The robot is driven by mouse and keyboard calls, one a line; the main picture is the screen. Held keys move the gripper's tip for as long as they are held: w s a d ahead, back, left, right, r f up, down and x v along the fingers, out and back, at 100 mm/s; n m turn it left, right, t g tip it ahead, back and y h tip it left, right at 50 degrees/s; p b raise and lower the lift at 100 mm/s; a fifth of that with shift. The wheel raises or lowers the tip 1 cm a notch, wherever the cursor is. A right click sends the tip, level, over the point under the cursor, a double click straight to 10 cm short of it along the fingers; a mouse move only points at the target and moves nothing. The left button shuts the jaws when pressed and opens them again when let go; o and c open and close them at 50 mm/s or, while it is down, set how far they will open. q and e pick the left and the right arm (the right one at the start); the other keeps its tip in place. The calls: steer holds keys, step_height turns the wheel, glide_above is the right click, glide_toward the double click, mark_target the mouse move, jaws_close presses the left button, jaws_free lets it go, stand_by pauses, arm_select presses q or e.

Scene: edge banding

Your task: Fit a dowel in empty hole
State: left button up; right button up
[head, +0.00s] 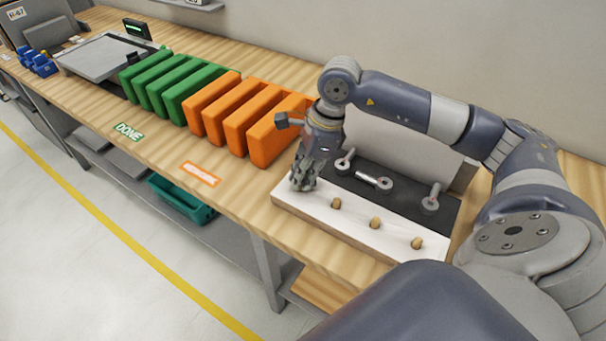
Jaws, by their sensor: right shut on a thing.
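A white board (354,226) lies on the wooden workbench at the front edge of a black fixture. Three wooden dowels stand upright in it: one toward the left (336,203), one in the middle (375,223) and one at the right (416,243). My right gripper (302,184) points down at the board's left end, left of the standing dowels. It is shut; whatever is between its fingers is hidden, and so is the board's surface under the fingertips. I cannot see an empty hole. My left gripper is not in view.
The black fixture (403,194) behind the board carries grey clamps (374,181). Orange holders (238,113) and green holders (168,84) stand in rows to the left. A teal bin (181,203) sits below the bench. The bench front strip by the labels is clear.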

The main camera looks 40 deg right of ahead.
steer(key=shift+f, duration=0.1)
stand_by(0.3)
steer(key=o, duration=0.7)
steer(key=shift+o, duration=0.2)
steer(key=shift+r+p, duration=1.4)
steer(key=shift+r, duration=1.15)
steer(key=shift+f, duration=0.1)
